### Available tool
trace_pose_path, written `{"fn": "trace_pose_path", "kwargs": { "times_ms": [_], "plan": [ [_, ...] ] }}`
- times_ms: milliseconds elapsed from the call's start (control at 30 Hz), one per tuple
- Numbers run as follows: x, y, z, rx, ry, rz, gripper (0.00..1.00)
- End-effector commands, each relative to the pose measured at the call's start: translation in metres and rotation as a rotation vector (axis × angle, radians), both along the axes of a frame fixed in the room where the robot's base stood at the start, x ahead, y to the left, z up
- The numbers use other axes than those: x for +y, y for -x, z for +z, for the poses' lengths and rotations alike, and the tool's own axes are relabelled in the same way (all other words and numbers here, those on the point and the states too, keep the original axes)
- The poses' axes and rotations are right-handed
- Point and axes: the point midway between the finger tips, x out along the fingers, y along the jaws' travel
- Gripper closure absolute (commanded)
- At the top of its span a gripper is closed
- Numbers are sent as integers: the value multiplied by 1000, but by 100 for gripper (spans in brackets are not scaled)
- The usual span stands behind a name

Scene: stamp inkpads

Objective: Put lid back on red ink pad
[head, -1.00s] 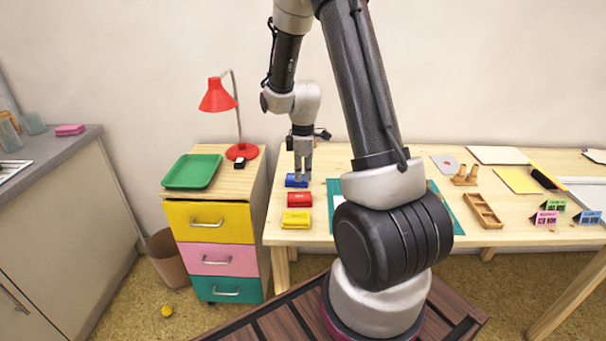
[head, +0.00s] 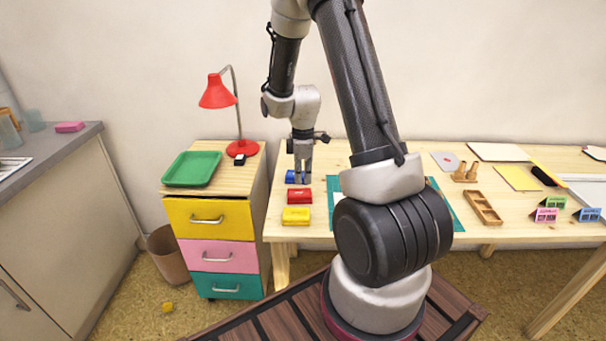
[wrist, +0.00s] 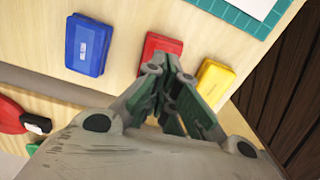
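My gripper (head: 302,180) points down over the left end of the table, and a narrow gap shows between its fingers, with nothing visibly held. In the wrist view its fingertips (wrist: 168,66) overlap the red ink pad (wrist: 158,45) and hide part of it; I cannot tell whether they touch it. The red pad (head: 299,196) lies between a blue pad (head: 291,176) and a yellow pad (head: 296,216). No separate red lid can be made out, and whether the red pad is covered is unclear.
The blue pad (wrist: 88,42) and yellow pad (wrist: 216,82) flank the red one closely. A teal mat (head: 455,205) lies to the right. A drawer unit with a green tray (head: 191,169) and red lamp (head: 218,92) stands left of the table (head: 390,151).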

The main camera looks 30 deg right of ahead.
Motion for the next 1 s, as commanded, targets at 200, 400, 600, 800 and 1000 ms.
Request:
{"fn": "trace_pose_path", "kwargs": {
  "times_ms": [200,400,600,800,1000],
  "plan": [
    [0,0,-7,1,0,0,100],
    [0,0,-13,1,0,0,100],
    [0,0,-19,1,0,0,100],
    [0,0,-25,1,0,0,100],
    [0,0,-31,1,0,0,100]
  ]
}}
